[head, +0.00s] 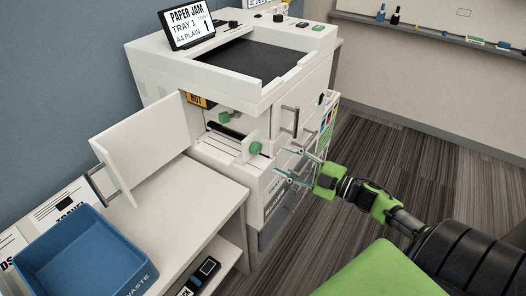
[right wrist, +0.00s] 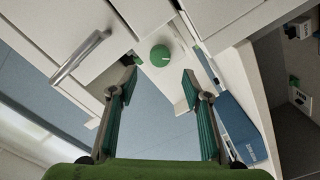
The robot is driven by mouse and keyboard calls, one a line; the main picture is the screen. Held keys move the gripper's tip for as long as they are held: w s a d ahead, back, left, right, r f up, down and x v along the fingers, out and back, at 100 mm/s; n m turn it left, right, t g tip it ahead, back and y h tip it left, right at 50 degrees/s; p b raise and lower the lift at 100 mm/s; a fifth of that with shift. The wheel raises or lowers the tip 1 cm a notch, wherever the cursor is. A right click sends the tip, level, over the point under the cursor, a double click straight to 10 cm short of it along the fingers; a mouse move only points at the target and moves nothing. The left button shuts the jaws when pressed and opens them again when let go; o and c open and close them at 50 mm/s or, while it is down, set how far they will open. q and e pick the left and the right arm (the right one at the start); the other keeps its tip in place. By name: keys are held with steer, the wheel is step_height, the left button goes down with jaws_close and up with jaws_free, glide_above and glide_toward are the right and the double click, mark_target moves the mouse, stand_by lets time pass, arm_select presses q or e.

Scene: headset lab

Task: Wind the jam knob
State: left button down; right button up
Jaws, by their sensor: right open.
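The printer (head: 165,60) stands against the wall with its side door (head: 145,145) swung open to the left. Inside the opening a round green knob (head: 256,148) sticks out at the right end, and a second green piece (head: 224,117) sits further back. My right gripper (head: 291,165) is open and empty, to the right of the front knob and apart from it. In the right wrist view the green knob (right wrist: 160,55), with a pale mark on its face, lies beyond the gap between the open fingertips (right wrist: 159,86). My left gripper is out of view.
A screen (head: 187,25) on the printer reads PAPER JAM, TRAY 1. An orange HOT label (head: 197,100) is inside the opening. A blue bin (head: 85,258) stands on the white table (head: 185,215) at left.

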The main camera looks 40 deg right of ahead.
mark_target(259, 150)
steer(key=x, duration=0.8)
steer(key=shift+w+a, duration=0.1)
steer(key=shift+w, duration=0.1)
steer(key=shift+p, duration=0.3)
steer(key=c, duration=1.1)
